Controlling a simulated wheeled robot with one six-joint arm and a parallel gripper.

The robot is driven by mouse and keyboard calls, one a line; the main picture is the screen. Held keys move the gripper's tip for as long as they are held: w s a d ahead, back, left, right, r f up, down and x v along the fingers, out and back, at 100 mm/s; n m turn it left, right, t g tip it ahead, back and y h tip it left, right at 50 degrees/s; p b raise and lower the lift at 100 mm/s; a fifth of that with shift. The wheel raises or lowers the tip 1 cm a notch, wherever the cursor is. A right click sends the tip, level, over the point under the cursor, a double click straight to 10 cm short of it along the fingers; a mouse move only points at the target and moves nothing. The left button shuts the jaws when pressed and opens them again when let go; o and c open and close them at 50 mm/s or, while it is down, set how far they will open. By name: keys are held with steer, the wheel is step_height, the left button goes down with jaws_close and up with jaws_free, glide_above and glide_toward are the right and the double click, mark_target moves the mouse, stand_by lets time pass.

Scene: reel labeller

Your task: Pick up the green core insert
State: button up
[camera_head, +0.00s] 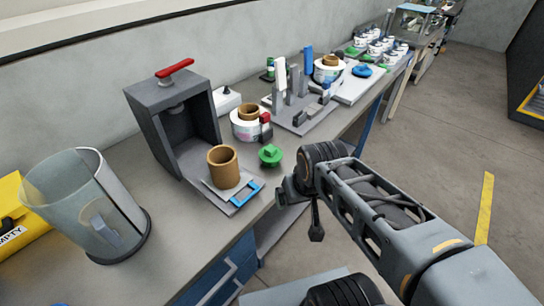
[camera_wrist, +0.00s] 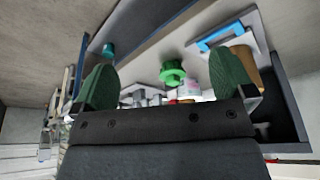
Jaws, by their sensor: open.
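The green core insert (camera_head: 270,155) stands on the grey bench, a wide flange with a narrower knob on top. It is to the right of the brown cardboard core (camera_head: 223,167). In the wrist view the green core insert (camera_wrist: 173,73) shows beyond and between my fingers, with nothing gripping it. My gripper (camera_wrist: 172,90) has its two green fingers spread wide and empty. In the head view my arm reaches in from the lower right, and its end is at the bench's front edge, to the right of the insert and apart from it.
A grey press box with a red handle (camera_head: 175,68) stands behind the core. A blue frame (camera_head: 237,194) lies in front of it. A white label reel (camera_head: 250,125) stands close behind the insert. A clear cylinder (camera_head: 85,205) is at the left. The floor at right is clear.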

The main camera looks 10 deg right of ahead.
steer(key=m+t+y+b, duration=0.6)
steer(key=m+t+y, duration=0.2)
steer(key=m, duration=2.1)
glide_toward(275, 150)
steer(key=shift+g, duration=0.3)
steer(key=x, duration=1.2)
steer(key=shift+w+r, duration=0.1)
steer(key=shift+r, duration=0.05)
steer(key=shift+c, duration=0.3)
